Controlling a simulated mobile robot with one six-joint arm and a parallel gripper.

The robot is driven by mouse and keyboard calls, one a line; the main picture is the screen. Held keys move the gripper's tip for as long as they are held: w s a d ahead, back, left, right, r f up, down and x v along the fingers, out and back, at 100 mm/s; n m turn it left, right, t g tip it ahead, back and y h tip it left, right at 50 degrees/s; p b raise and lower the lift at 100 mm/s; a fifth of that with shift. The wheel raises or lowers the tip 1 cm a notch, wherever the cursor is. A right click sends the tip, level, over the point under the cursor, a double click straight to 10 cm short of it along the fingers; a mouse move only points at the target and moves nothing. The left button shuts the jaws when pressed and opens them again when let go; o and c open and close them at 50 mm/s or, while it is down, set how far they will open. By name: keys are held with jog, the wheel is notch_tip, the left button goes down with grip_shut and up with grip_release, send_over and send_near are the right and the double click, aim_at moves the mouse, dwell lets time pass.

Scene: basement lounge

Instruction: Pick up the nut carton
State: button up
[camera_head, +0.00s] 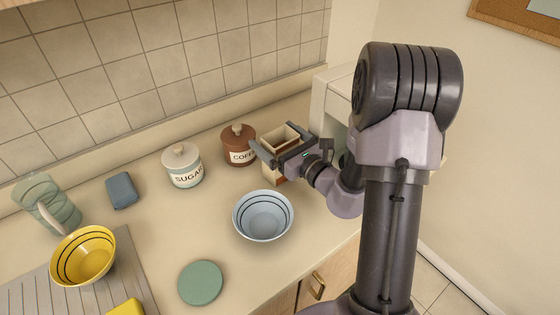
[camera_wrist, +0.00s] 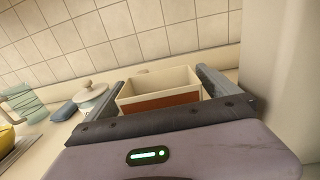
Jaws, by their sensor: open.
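An open-topped cream and reddish-brown box, which I take to be the nut carton (camera_head: 271,174), stands upright on the counter at the back right, beside the coffee jar. I can read no label on it. My gripper (camera_head: 276,137) is open, with one finger on each side of the carton near its top. In the wrist view the carton (camera_wrist: 160,101) sits between the two fingers of my gripper (camera_wrist: 160,80), and I cannot tell whether either finger touches it. My gripper hides part of the carton in the head view.
A brown coffee jar (camera_head: 238,146) stands close left of the carton, with a white sugar jar (camera_head: 183,167) farther left. A blue bowl (camera_head: 263,217) is in front. A green disc (camera_head: 200,283) lies near the front edge. A wall and white unit (camera_head: 333,95) bound the right.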

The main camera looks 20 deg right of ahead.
jog(key=shift+w+a, duration=0.15)
jog(key=shift+w, duration=0.55)
jog(key=c, duration=1.9)
jog(key=shift+r, duration=0.1)
jog(key=shift+c, duration=1.1)
